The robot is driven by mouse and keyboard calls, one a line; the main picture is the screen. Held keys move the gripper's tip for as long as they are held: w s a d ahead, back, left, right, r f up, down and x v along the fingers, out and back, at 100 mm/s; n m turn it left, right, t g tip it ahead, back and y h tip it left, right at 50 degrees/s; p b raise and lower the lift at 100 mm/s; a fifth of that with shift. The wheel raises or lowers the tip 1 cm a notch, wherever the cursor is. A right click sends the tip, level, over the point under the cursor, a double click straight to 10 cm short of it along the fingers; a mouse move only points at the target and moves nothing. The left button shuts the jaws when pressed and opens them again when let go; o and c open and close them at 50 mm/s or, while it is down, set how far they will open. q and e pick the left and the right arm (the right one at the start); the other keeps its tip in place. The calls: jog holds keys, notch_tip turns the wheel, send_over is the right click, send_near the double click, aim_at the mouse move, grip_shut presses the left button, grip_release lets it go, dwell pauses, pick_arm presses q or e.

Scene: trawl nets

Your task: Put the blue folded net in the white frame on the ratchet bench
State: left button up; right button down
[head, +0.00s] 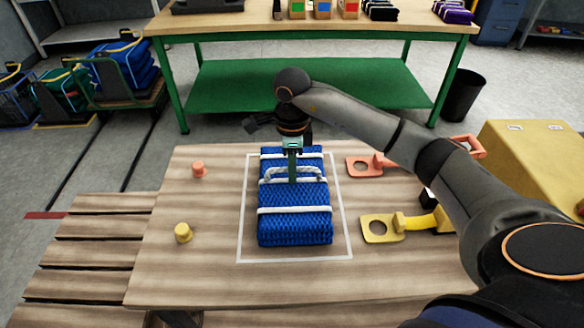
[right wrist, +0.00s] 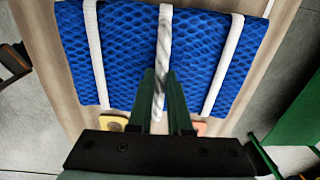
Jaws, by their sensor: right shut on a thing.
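The blue folded net (head: 295,228) lies on the wooden bench (head: 190,270), bound with white straps. It sits within the white frame (head: 344,222) marked on the bench top, and its far end comes close to the frame's far edge. My right gripper (head: 292,178) reaches down from above and is shut on the net's white rope handle. In the right wrist view the green fingers (right wrist: 160,95) close on the white handle (right wrist: 163,50), with the blue net (right wrist: 128,45) beneath. My left gripper is not in view.
An orange ratchet piece (head: 360,166) and a yellow one (head: 380,229) lie right of the frame. An orange peg (head: 199,170) and a yellow peg (head: 183,233) stand left of it. A yellow box (head: 520,160) is at the right. A green table (head: 300,85) stands behind.

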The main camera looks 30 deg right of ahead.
jog(key=shift+r, duration=0.1)
jog(key=c, duration=0.8)
grip_release()
jog(key=shift+c, duration=0.2)
notch_tip(320, 180, up, 12)
